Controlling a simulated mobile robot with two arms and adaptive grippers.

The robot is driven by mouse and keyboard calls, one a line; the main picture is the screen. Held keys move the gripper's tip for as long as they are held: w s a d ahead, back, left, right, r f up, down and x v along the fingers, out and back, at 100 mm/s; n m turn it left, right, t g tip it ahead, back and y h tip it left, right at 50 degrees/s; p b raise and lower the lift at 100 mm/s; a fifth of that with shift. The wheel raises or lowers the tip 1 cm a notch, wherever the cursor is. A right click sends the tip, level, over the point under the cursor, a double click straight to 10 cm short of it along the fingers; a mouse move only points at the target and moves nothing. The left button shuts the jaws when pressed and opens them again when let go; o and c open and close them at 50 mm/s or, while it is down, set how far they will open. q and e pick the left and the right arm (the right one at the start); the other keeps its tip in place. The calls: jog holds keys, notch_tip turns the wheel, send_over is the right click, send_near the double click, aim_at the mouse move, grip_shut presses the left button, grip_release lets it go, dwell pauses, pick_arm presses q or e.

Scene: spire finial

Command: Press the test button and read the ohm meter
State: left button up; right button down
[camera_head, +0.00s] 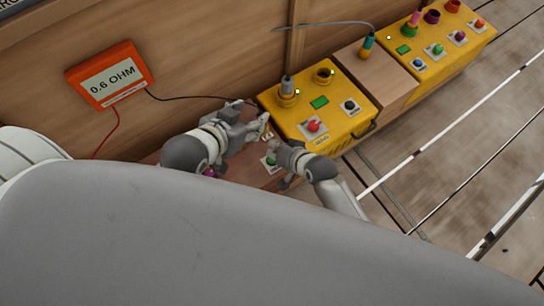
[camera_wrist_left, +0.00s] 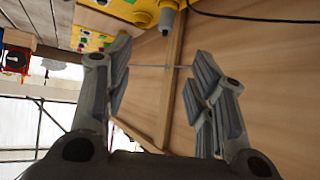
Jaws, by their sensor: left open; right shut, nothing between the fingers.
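The orange ohm meter (camera_head: 110,77) is on the wooden wall at the left of the head view, and its display reads 0.6 OHM. A green button (camera_head: 271,160) on a pale plate sits on the wooden ledge, partly covered by my right gripper. My right gripper (camera_head: 276,150) is shut and empty, with its tips right by that button; I cannot tell whether they touch it. My left gripper (camera_head: 258,117) is open and empty beside the left end of the yellow box (camera_head: 332,126). Its two spread fingers also show in the left wrist view (camera_wrist_left: 162,67).
The yellow box carries a red button (camera_head: 312,125), a black button (camera_head: 349,105) and a grey plug (camera_head: 287,86) in a socket. A second yellow box (camera_head: 437,50) stands at the upper right. Black and red leads run from the meter. Rails lie right of the ledge.

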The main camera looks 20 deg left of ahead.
jog(key=shift+r+p, duration=0.65)
pick_arm(q)
jog(key=s+a+f+g+p, duration=0.1)
jog(key=s+a+f+g, duration=0.1)
jog(key=s, duration=0.3)
jog(key=s+a+f+g+y+p, duration=0.1)
jog(key=s+g, duration=0.3)
jog(key=s, duration=0.2)
jog(key=shift+s+a+f+y, duration=0.15)
jog(key=shift+a+f+y, duration=0.15)
jog(key=shift+a+f, duration=0.1)
pick_arm(e)
jog(key=shift+r, duration=0.9)
pick_arm(q)
jog(key=shift+d, duration=0.1)
